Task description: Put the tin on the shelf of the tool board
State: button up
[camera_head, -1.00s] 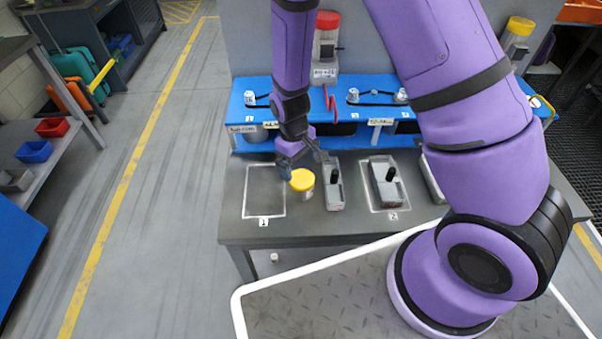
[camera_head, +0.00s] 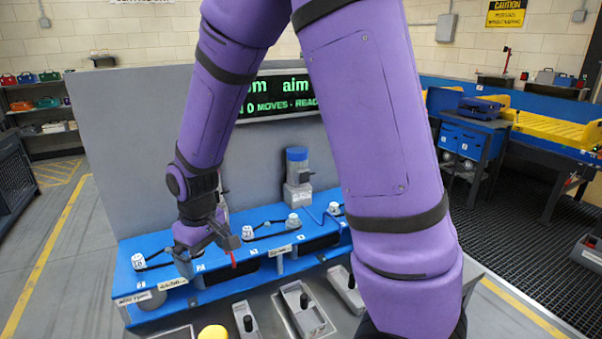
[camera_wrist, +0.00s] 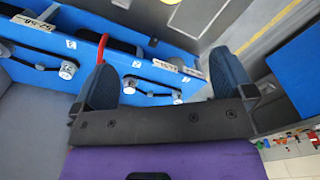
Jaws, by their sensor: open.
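The tin (camera_head: 213,332) shows only as a yellow lid at the bottom edge of the head view; its body is cut off. It stands on the grey bench, left of a grey block with a black handle (camera_head: 246,322). My gripper (camera_head: 208,256) is open and empty, above and behind the tin, in front of the blue shelf (camera_head: 215,285). The shelf has labels and white numbered knobs and runs along a grey upright board (camera_head: 110,130). In the wrist view my gripper (camera_wrist: 165,62) has both dark blue fingers spread, with the shelf beyond. The tin does not show there.
A red hooked piece (camera_head: 233,259) rises from the shelf close to my gripper. A blue-topped jar (camera_head: 297,165) stands behind the knobs. More handled blocks (camera_head: 303,310) sit on the bench to the right. Open floor (camera_head: 70,240) lies to the left.

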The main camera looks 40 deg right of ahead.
jog(key=s+d+r+m+t, duration=0.2)
jog(key=s+d+r, duration=0.2)
jog(key=s+r, duration=0.6)
jog(key=s+d+r+m+t, duration=0.2)
jog(key=s+d+r, duration=0.3)
jog(key=s+r, duration=0.5)
notch_tip(320, 180, up, 2)
jog(key=shift+d+r+t, duration=0.25)
jog(key=shift+d+t, duration=0.05)
jog(key=shift+t, duration=0.2)
jog(key=shift+w, duration=0.15)
